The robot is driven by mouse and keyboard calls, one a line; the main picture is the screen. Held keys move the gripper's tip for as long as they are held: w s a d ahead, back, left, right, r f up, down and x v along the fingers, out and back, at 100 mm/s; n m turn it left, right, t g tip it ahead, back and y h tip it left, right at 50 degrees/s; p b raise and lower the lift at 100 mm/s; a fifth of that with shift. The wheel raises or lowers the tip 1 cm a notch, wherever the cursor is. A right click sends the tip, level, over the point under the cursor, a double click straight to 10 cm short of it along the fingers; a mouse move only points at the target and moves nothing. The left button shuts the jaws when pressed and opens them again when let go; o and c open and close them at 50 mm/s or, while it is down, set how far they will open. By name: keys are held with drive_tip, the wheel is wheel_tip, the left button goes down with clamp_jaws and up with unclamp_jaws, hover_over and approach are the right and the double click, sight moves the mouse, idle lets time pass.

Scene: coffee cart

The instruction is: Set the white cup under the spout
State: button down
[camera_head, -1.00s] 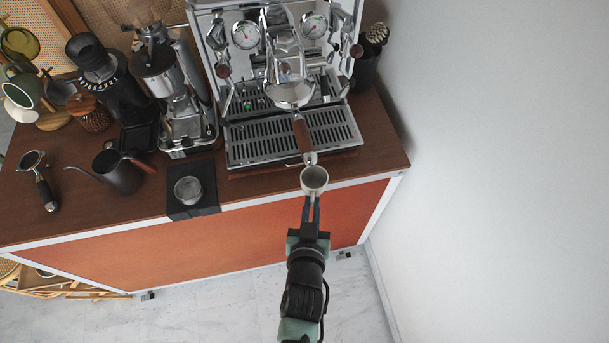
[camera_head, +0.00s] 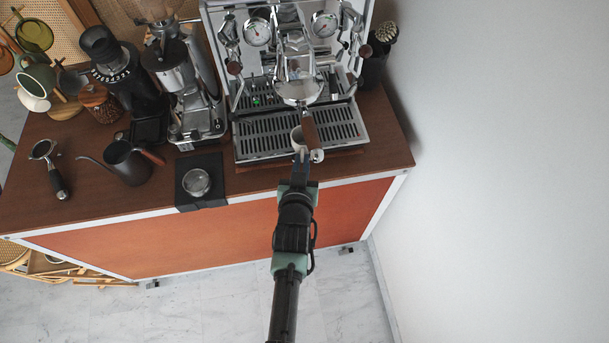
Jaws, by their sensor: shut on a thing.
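The white cup (camera_head: 297,139) is at the front edge of the espresso machine's drip tray (camera_head: 256,142), partly hidden by the wooden portafilter handle (camera_head: 309,130). My gripper (camera_head: 301,155) is shut on the cup from the front. The portafilter (camera_head: 298,93) is locked in the machine (camera_head: 294,60), and its handle points toward me. The spout under the portafilter is hidden from above. The cup is nearer to me than the portafilter basket. I cannot tell whether the cup touches the tray.
A black tamping mat with a tamper (camera_head: 196,182), a dark kettle (camera_head: 126,162) and a loose portafilter (camera_head: 50,168) stand left on the wooden counter. A grinder (camera_head: 184,85) stands beside the machine.

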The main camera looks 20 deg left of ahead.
sight(298, 151)
drive_tip(key=w+b, duration=0.1)
drive_tip(key=w+a+b, duration=0.2)
drive_tip(key=shift+w+a+f+b, duration=0.2)
drive_tip(key=shift+w+f+b, duration=0.05)
drive_tip(key=shift+f+b, duration=0.1)
drive_tip(key=shift+w+a+r+b, duration=0.15)
drive_tip(key=shift+w+a+b, duration=0.45)
drive_tip(key=shift+w+b, duration=0.25)
drive_tip(key=shift+f, duration=0.25)
drive_tip(key=c, duration=0.9)
unclamp_jaws()
drive_tip(key=shift+s+d, duration=0.1)
drive_tip(key=b+v, duration=0.1)
drive_tip(key=v, duration=1.1)
drive_tip(key=shift+s+d+r, duration=0.1)
drive_tip(key=shift+s+r, duration=0.05)
drive_tip(key=shift+s, duration=0.25)
